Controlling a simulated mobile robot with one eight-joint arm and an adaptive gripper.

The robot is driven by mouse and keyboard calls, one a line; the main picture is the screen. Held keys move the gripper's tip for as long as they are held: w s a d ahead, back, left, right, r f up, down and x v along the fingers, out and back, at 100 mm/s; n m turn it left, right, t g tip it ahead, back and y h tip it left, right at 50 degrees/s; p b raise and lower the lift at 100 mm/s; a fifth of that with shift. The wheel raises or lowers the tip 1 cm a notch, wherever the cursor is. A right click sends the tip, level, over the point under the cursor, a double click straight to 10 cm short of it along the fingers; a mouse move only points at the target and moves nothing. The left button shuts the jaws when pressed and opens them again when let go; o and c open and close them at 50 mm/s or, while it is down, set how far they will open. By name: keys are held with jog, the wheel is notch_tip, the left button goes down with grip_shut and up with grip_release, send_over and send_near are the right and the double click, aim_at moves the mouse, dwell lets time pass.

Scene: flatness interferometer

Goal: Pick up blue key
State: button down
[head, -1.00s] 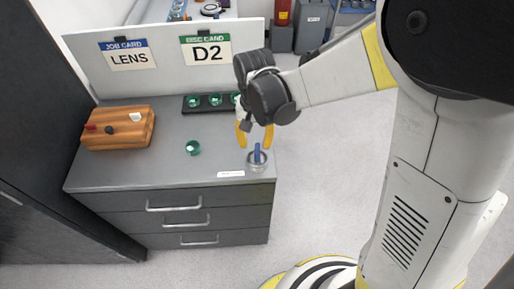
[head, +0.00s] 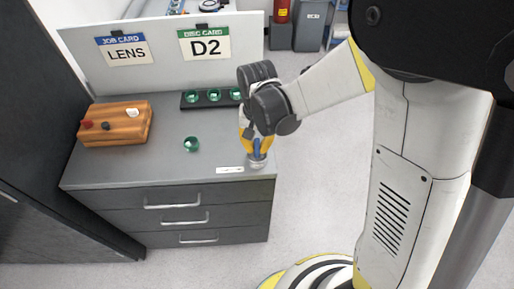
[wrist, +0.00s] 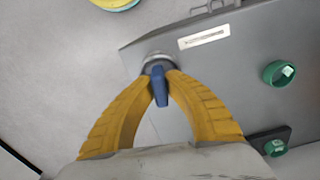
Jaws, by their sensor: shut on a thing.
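The blue key (wrist: 159,88) stands upright in a small round metal cup (wrist: 155,59) near the front right corner of the grey bench. In the head view the blue key (head: 257,146) shows between yellow fingers, above the cup (head: 257,162). My gripper (head: 257,150) points down over the cup. In the wrist view its yellow fingertips (wrist: 160,76) are closed on both sides of the key. The lower end of the key is hidden in the cup.
A white label strip (head: 229,170) lies beside the cup. A green lens piece (head: 192,144) lies on the bench, with a dark rack (head: 203,103) of similar pieces behind. The bench's right edge (head: 274,165) is close.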

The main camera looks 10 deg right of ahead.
jog(key=shift+r, duration=0.5)
jog(key=r+p, duration=0.1)
jog(key=r, duration=0.1)
jog(key=d+r+p, duration=0.1)
jog(key=r, duration=0.1)
jog(key=s+d+r+p, duration=0.1)
jog(key=d+r, duration=0.2)
jog(key=d, duration=0.2)
jog(key=d+r+p, duration=0.1)
jog(key=d+r, duration=0.2)
jog(key=d, duration=0.2)
jog(key=shift+n, duration=0.7)
jog(key=a, duration=0.3)
jog(key=a+f+b, duration=0.1)
jog(key=a, duration=0.3)
jog(key=w+a+f, duration=0.1)
jog(key=a, duration=0.3)
jog(key=shift+b, duration=0.3)
jog(key=shift+f+b, duration=2.35)
jog(key=shift+f, duration=0.8)
jog(key=shift+f+b, duration=1.05)
jog(key=shift+f, duration=0.25)
